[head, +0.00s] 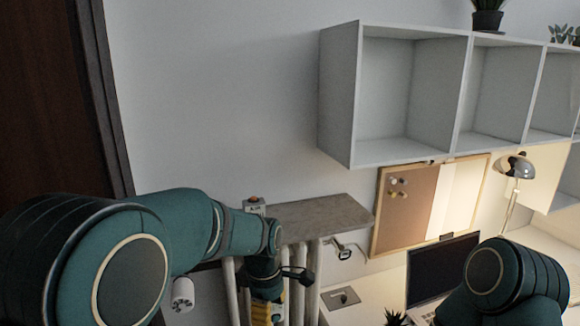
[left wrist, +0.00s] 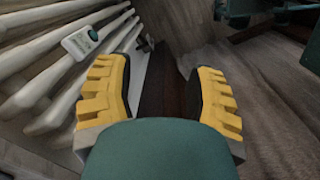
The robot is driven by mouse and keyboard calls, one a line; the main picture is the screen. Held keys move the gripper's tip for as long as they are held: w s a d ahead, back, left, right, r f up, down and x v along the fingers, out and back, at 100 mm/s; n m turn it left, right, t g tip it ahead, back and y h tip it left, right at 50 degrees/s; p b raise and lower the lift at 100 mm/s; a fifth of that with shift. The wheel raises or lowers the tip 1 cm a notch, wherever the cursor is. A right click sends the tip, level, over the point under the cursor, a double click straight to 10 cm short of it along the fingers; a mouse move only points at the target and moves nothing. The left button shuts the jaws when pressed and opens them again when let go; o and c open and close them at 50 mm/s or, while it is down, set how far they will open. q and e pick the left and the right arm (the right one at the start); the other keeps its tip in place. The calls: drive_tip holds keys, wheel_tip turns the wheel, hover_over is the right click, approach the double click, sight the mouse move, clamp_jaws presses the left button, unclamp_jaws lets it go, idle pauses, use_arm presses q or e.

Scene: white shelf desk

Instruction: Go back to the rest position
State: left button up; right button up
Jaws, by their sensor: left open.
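My left gripper (head: 266,312) is at the bottom of the head view, pointing down in front of the radiator, with only part of its yellow fingers showing. In the left wrist view its two yellow-padded fingers (left wrist: 165,95) are spread apart with nothing between them. My right arm shows at the lower right of the head view, but its gripper is out of view.
A white radiator (head: 301,285) stands under a grey ledge (head: 320,214). Its white tubes (left wrist: 40,80) lie left of the fingers in the wrist view. Right are a desk (head: 370,293), a laptop (head: 436,268) and a lamp (head: 514,167). Empty wall cubbies (head: 405,95) hang above.

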use_arm(q)
drive_tip(key=s+a+f+m, duration=0.1)
drive_tip(key=a+f+m, duration=0.2)
drive_tip(key=f, duration=0.8)
drive_tip(key=s+a+f+m+t+h+b, duration=0.1)
drive_tip(key=s+a+f+m+h, duration=0.2)
drive_tip(key=s+f+m, duration=0.6)
drive_tip(key=s+f, duration=0.6)
drive_tip(key=f, duration=0.2)
drive_tip(key=shift+s+f+t+b, duration=0.15)
drive_tip(key=shift+s+t+b, duration=0.2)
drive_tip(key=shift+s+t, duration=0.05)
